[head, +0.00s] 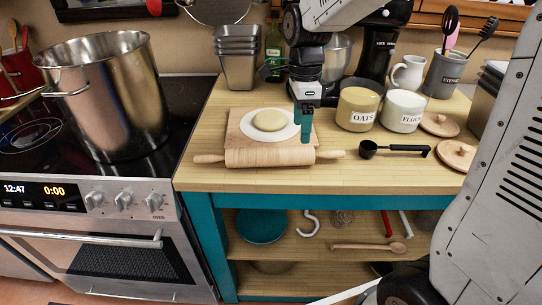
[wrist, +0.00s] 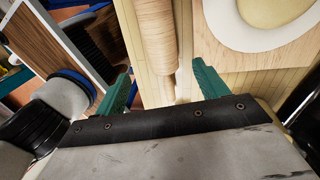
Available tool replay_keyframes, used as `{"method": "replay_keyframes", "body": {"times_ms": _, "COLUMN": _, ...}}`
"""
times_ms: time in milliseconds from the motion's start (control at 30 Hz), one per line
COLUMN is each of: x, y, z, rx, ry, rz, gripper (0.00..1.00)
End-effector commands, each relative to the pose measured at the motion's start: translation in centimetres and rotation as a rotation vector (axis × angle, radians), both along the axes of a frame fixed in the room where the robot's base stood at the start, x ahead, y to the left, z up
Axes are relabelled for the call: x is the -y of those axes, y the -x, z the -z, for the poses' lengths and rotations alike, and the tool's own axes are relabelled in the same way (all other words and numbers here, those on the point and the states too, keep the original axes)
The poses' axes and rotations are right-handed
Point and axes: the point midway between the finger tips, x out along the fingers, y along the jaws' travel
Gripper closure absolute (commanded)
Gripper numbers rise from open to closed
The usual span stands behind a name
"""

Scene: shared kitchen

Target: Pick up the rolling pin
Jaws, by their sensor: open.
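The wooden rolling pin (head: 270,157) lies across the front of the counter, in front of a wooden board (head: 236,131) with a white plate (head: 293,130) and a round of dough (head: 270,120). My gripper (head: 306,132) is at the right end of the pin, its green fingers pointing down. In the wrist view my gripper (wrist: 160,88) is open and empty, and the rolling pin (wrist: 156,40) runs up from between its fingertips. In the head view the fingers overlap the board's right side; the exact gap to the pin is hard to tell.
A black scoop (head: 395,151) lies to the right of the pin. Jars of oats (head: 357,110) and flour (head: 403,111) stand behind it, with wooden lids (head: 457,155) at right. A stove with a large steel pot (head: 105,95) is at left. The counter's front edge is clear.

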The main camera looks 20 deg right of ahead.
Motion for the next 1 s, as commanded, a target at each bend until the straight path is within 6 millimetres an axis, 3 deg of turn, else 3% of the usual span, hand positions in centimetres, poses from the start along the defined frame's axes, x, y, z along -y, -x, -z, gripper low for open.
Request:
{"method": "replay_keyframes", "body": {"times_ms": 600, "x": -0.3, "y": 0.5, "z": 7.4, "rx": -0.006, "ry": 0.004, "rz": 0.031, "gripper": 0.28}}
{"method": "replay_keyframes", "body": {"times_ms": 900, "x": -0.4, "y": 0.6, "z": 7.9, "rx": -0.004, "ry": 0.004, "rz": 0.030, "gripper": 0.28}}
{"method": "replay_keyframes", "body": {"times_ms": 1000, "x": -0.4, "y": 0.6, "z": 7.9, "rx": -0.004, "ry": 0.004, "rz": 0.030, "gripper": 0.55}}
